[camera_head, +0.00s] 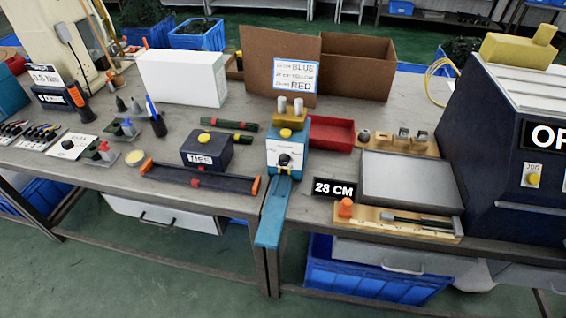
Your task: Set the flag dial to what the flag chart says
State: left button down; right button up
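The flag chart (298,75) is a white sheet on the front of a cardboard box, with lines ending in BLUE, YELLOW and RED. The small figures before the colours are hard to read. A black sign (335,189) reads 28 CM. A blue and white machine (287,142) stands at the table's middle and carries a black knob (284,160), which looks like the flag dial. The marks around the knob are too small to read, so its setting cannot be told. Neither of my grippers is in view.
A blue chute (272,215) juts past the table's front edge below the machine. A TIES box (207,150) is to its left and a red tray (331,134) to its right. Another black knob (68,145) sits on a white plate at far left.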

aim_at(284, 159)
jog(key=k, duration=0.5)
jog(key=u, duration=0.6)
jog(key=i, duration=1.05)
jog(key=z, duration=0.45)
